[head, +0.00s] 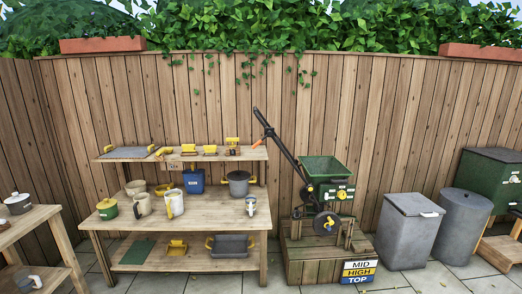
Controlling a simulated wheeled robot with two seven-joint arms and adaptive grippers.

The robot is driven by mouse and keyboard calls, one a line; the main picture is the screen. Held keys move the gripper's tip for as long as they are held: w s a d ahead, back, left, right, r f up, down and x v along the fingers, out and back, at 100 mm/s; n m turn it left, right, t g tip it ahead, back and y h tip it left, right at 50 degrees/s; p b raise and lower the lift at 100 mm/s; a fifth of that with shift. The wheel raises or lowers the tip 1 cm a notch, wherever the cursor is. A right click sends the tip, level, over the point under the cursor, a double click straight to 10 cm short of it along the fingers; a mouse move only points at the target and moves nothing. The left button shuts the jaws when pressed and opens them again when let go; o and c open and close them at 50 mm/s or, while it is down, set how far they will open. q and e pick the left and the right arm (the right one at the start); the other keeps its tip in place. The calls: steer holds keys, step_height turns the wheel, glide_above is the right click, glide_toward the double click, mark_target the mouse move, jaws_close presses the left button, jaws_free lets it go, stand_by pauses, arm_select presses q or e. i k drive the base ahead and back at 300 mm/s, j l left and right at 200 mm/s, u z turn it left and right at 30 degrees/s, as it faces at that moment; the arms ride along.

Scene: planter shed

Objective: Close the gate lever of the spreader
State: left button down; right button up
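The spreader (324,172) stands on a wooden platform (307,269) right of the middle in the head view. It has a green hopper, a dark wheel with a yellow hub (327,222) and a long black handle (283,148) slanting up to the left. A small orange-tipped lever (257,143) sticks out from the upper handle; I cannot tell for sure whether it is the gate lever, or its setting. Small yellow parts (341,194) show on the hopper's front. Neither of my grippers is in view.
A wooden potting bench (188,221) with pots, mugs and trays stands left of the spreader. A sign (359,271) reading MID, HIGH, TOP is at the platform's front right. Grey bins (404,235) stand to the right. The paved floor in front is clear.

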mark_target(269, 133)
steer(key=i+z, duration=0.2)
steer(key=i, duration=0.25)
steer(key=i+j+z, duration=0.2)
steer(key=i, duration=0.2)
steer(key=i+j+z, duration=0.2)
steer(key=i, duration=0.25)
